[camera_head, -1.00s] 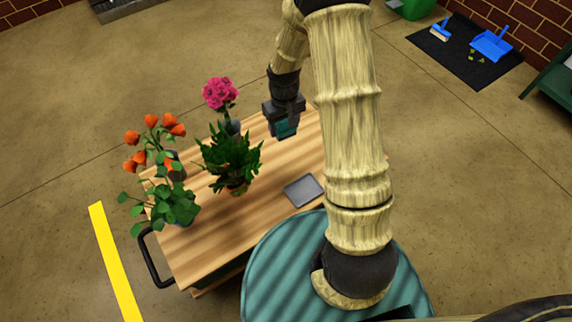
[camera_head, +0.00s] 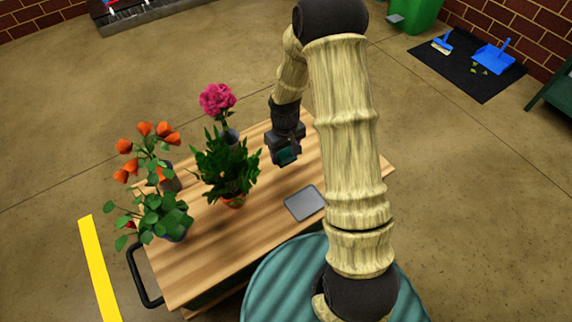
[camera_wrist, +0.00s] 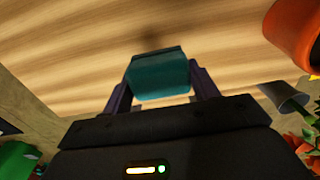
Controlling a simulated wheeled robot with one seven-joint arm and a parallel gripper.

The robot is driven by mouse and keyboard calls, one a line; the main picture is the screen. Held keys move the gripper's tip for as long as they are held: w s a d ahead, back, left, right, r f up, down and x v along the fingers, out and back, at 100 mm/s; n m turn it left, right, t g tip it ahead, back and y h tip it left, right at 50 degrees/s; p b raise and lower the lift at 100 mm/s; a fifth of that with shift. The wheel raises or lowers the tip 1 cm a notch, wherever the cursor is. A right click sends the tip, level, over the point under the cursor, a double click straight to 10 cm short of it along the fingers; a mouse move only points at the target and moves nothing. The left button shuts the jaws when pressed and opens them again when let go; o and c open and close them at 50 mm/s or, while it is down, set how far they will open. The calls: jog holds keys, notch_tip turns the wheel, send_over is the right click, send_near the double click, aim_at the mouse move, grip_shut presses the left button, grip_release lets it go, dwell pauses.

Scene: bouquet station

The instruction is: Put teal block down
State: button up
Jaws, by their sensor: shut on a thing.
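The teal block (camera_wrist: 160,78) is between the two fingers of my gripper (camera_wrist: 160,92) in the wrist view, with the wooden top behind it. In the head view the block (camera_head: 287,155) shows at the lower end of my gripper (camera_head: 286,158). My gripper is shut on it. The block is over the wooden table (camera_head: 215,265), to the right of the leafy green plant. I cannot tell for sure whether its underside touches the wood.
A grey tray (camera_head: 305,203) lies on the table in front of my gripper. The green plant (camera_head: 228,170), pink flowers (camera_head: 217,99) and orange flowers (camera_head: 145,140) stand to the left. Bare wood shows between the green plant and the tray.

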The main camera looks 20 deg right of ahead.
aim_at(285, 160)
jog(key=shift+f, duration=0.25)
jog(key=shift+f+b, duration=1.15)
jog(key=shift+f, duration=0.75)
jog(key=shift+f, duration=0.1)
jog(key=o, duration=1.1)
notch_tip(285, 160, up, 12)
jog(key=p, duration=0.7)
jog(key=shift+r+p, duration=0.2)
jog(key=shift+p, duration=0.15)
